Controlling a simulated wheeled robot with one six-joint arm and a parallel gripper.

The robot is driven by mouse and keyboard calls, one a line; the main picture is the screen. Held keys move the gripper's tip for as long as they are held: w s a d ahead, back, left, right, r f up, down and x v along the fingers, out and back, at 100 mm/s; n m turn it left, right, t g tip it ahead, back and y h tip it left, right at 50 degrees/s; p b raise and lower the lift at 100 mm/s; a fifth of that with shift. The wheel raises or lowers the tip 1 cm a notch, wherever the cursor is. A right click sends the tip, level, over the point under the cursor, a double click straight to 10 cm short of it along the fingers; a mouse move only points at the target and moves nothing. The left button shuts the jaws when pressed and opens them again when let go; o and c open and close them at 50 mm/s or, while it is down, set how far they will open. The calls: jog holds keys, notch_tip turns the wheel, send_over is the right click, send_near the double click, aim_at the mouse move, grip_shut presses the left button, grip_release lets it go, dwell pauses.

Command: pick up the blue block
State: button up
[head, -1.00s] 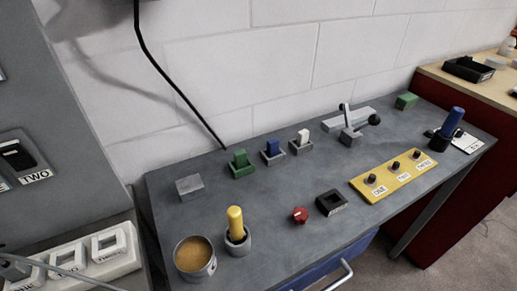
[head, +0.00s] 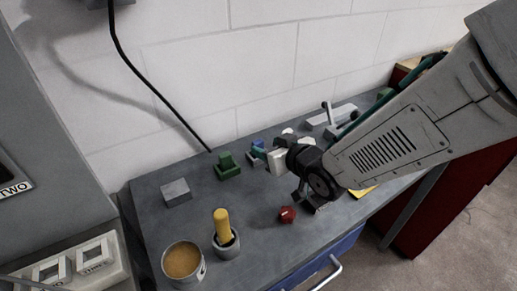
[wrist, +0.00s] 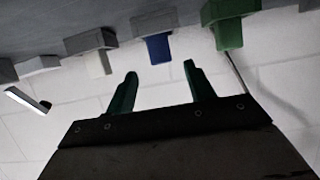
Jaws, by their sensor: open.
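The blue block (wrist: 158,48) stands in a grey socket (wrist: 152,20) in the wrist view, which shows the bench upside down. My gripper (wrist: 160,84) is open and empty, its two dark green fingers spread just short of the block. The block lines up with the gap between them and looks untouched. In the head view the blue block (head: 258,144) shows only partly beside my gripper, which hides much of its socket.
A green block (wrist: 229,33) and a white block (wrist: 97,63) stand in sockets on either side. On the bench are a grey block (head: 176,192), a yellow peg (head: 222,226), a can (head: 184,262) and a red knob (head: 287,214). The wall is close behind.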

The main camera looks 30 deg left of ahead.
aim_at(260, 144)
jog(key=x, duration=0.6)
jog(key=shift+s+f, duration=0.1)
jog(key=shift+f, duration=0.05)
jog(key=c, duration=1.1)
